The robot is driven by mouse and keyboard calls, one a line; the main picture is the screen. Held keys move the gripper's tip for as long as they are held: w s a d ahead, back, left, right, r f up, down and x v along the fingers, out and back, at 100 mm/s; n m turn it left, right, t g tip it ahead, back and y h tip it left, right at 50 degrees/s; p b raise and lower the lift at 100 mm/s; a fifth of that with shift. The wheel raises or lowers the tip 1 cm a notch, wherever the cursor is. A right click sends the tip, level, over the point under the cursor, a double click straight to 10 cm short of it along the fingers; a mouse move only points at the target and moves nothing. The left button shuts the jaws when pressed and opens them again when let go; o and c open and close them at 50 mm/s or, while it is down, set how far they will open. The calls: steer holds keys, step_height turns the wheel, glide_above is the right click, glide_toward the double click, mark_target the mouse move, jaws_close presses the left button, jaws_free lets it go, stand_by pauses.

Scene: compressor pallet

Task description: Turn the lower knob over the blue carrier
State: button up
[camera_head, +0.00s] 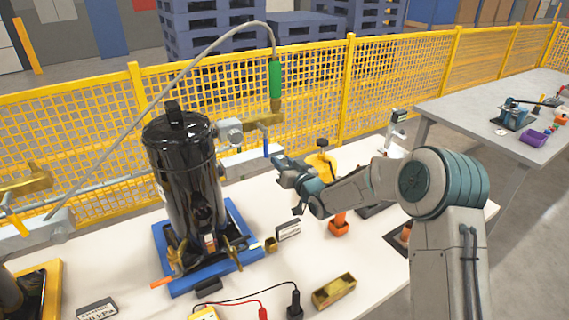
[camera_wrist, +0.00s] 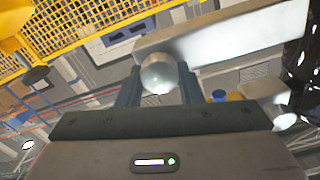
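The blue carrier (camera_head: 247,225) stands on the white table and holds a tall black compressor tank (camera_head: 188,175). Pale metal bars reach out from the tank's right side. The lower bar (camera_head: 250,161) ends near my gripper (camera_head: 280,165). In the wrist view, a round silver knob (camera_wrist: 158,74) lies between the two fingers of my gripper (camera_wrist: 159,80), beside a pale bar (camera_wrist: 235,35). The finger sides look close to the knob, but I cannot tell whether they touch it. In the head view my gripper hides the knob.
A brass valve (camera_head: 262,119) with a hanging green-sleeved hose (camera_head: 275,80) is above my gripper. A yellow mesh fence (camera_head: 310,90) runs behind the table. A brass-coloured block (camera_head: 334,291), clips and cables lie in front. A grey table (camera_head: 500,100) is at right.

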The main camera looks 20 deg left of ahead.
steer(key=shift+d, duration=0.1)
steer(key=shift+f, duration=0.1)
steer(key=shift+n+b, duration=0.3)
steer(key=shift+b, duration=0.7)
steer(key=shift+s+a+f+n+b, duration=0.1)
steer(key=shift+n+b, duration=4.7)
steer(key=shift+b, duration=0.45)
steer(key=shift+s+a+f+n+b, duration=0.1)
steer(key=shift+a+n+b, duration=0.05)
steer(key=shift+n+b, duration=4.9)
steer(key=shift+s+a+n+b, duration=0.1)
steer(key=shift+n+b, duration=4.45)
steer(key=shift+b, duration=0.9)
